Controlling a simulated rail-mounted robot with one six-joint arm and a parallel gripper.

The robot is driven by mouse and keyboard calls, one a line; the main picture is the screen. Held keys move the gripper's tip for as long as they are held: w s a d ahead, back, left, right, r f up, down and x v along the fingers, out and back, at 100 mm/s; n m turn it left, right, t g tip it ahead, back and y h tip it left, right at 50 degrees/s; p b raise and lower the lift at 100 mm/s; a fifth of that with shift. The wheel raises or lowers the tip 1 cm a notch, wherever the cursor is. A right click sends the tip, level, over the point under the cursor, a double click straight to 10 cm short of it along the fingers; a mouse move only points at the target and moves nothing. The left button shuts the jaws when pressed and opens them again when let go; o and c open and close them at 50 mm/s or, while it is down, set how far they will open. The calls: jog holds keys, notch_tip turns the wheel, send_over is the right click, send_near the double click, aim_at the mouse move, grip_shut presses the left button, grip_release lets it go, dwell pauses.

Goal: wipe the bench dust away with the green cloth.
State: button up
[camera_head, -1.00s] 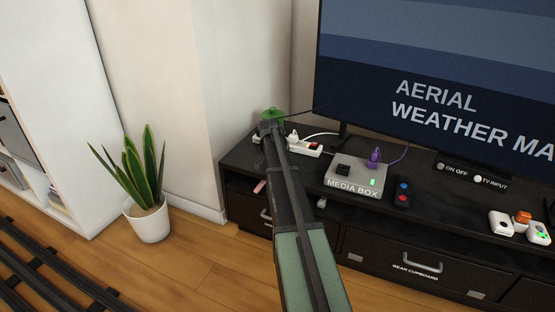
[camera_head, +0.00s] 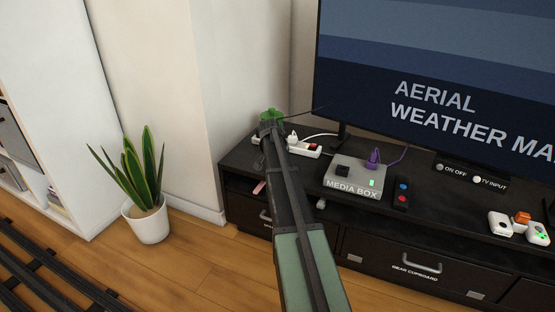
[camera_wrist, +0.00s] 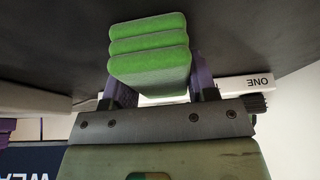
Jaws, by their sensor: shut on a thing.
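The green cloth (camera_wrist: 148,42) shows in the wrist view as a thick folded pad in layers. My gripper (camera_wrist: 158,88) is shut on it, with a purple finger on each side. In the head view the cloth (camera_head: 272,113) is a small green patch beyond the end of my arm, at the back left of the black bench (camera_head: 300,178). My gripper is mostly hidden there behind my arm. I cannot tell whether the cloth touches the bench top. I cannot make out dust in either view.
A white power strip (camera_head: 305,150) with plugs and cables lies beside my arm. The media box (camera_head: 350,180), a remote (camera_head: 401,193) and the large screen (camera_head: 440,80) stand to the right. A wall (camera_head: 245,80) rises close on the left. A potted plant (camera_head: 148,215) stands on the floor.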

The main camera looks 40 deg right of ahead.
jog(key=shift+w+d, duration=0.25)
jog(key=shift+d, duration=0.2)
jog(key=shift+w+d, duration=0.2)
jog(key=shift+d, duration=0.25)
jog(key=shift+s+a+f, duration=0.1)
jog(key=shift+s+a, duration=0.25)
jog(key=shift+a, duration=0.25)
jog(key=shift+s+a, duration=0.3)
jog(key=shift+a, duration=0.25)
jog(key=shift+r+p, duration=0.85)
jog(key=shift+r, duration=0.05)
jog(key=shift+w, duration=0.1)
